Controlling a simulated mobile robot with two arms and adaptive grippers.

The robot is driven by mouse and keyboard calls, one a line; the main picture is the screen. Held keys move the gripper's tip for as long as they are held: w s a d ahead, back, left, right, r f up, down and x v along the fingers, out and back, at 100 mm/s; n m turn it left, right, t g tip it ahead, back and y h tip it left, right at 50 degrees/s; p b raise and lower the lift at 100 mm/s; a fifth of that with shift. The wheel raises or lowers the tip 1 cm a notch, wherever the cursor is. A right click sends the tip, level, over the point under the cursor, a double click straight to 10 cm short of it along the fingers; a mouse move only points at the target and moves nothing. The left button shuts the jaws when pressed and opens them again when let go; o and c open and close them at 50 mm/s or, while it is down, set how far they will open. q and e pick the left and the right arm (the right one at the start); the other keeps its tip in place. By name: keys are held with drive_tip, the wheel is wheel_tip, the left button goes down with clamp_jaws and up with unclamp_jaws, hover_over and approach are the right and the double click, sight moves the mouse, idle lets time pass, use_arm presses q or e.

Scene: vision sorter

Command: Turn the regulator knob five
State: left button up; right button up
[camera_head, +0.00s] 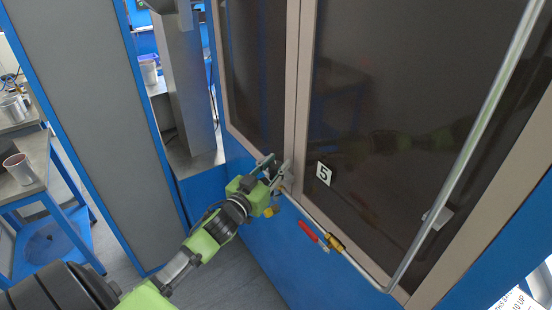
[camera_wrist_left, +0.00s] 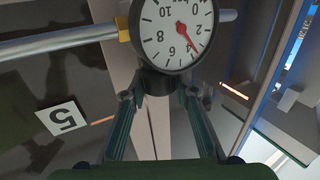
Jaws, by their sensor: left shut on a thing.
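My left gripper (camera_head: 277,172) reaches in from the left to the front of the blue cabinet, beside the label with a black 5 (camera_head: 324,174). In the left wrist view its two fingers (camera_wrist_left: 158,92) are shut on the sides of the dark regulator knob (camera_wrist_left: 157,83), just below a round gauge. The white gauge (camera_wrist_left: 178,30) shows upside down, with its red needle near the 4. The 5 label also shows in the left wrist view (camera_wrist_left: 63,118). In the head view the knob is hidden by the gripper. My right gripper is not in view.
A grey pipe (camera_head: 462,160) runs down the cabinet front and along its lower edge. A red handle (camera_head: 308,230) and a brass fitting (camera_head: 336,243) sit on it, right of my gripper.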

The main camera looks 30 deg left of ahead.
use_arm(q)
drive_tip(key=m+h, duration=0.2)
drive_tip(key=shift+a+h, duration=0.15)
drive_tip(key=shift+h, duration=0.25)
drive_tip(key=shift+m+h, duration=0.4)
drive_tip(key=shift+h, duration=0.4)
drive_tip(key=m+g+h+b, duration=0.1)
drive_tip(key=m+h+b, duration=0.1)
drive_tip(key=h, duration=0.1)
drive_tip(key=shift+f, duration=0.15)
drive_tip(key=shift+m+g+h+b, duration=0.8)
drive_tip(key=shift+m+h+b, duration=0.2)
drive_tip(key=shift+h, duration=0.4)
drive_tip(key=shift+r, duration=0.2)
drive_tip(key=o, duration=1.1)
